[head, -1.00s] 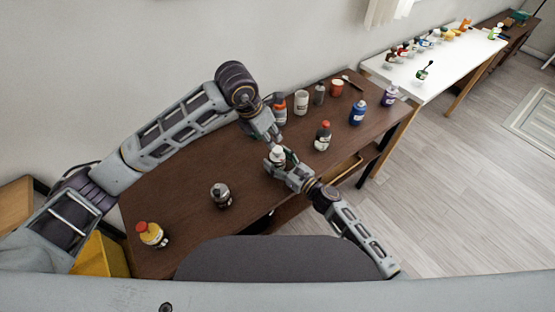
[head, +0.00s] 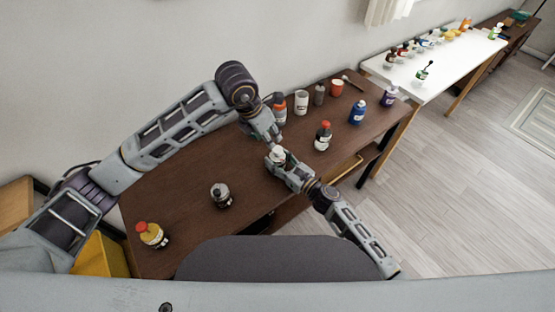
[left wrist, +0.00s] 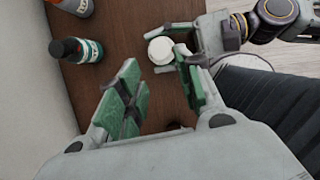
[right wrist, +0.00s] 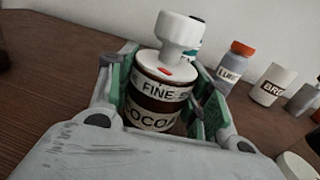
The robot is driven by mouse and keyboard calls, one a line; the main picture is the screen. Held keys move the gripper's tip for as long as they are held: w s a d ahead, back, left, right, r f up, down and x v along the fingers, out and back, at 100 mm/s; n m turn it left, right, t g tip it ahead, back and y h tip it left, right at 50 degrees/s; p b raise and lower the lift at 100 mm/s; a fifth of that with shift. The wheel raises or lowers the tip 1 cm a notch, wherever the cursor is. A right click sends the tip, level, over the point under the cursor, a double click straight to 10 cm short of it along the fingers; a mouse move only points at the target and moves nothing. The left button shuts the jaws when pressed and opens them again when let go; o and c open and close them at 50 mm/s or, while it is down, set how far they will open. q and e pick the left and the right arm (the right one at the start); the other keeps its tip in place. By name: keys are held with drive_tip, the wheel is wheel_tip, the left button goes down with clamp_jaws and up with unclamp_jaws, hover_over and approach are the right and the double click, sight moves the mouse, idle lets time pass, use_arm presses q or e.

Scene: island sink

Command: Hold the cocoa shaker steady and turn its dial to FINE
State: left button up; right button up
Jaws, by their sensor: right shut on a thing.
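The cocoa shaker (right wrist: 155,100) stands upright, a dark body with a white top, a COCOA label and a band reading FINE. Its white dial (right wrist: 178,38) has a handle on top; a red mark (right wrist: 166,71) shows on the lid below it. My right gripper (head: 278,166) is shut on the shaker's body, one finger on each side. In the left wrist view the white top (left wrist: 161,50) is seen from above, beyond my left fingers. My left gripper (head: 272,140) is open and empty, close behind and above the shaker, apart from the dial.
A red-capped bottle (head: 323,136) is right of the shaker, a grey-capped jar (head: 220,194) to the left. The brown table (head: 180,230) is mostly clear at the front left.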

sight(277, 149)
use_arm(q)
drive_tip(key=shift+o, duration=0.3)
drive_tip(key=o, duration=0.3)
drive_tip(key=shift+w+d+r+g+y, duration=1.4)
drive_tip(key=shift+d, duration=0.05)
idle(0.4)
drive_tip(key=shift+f, duration=6)
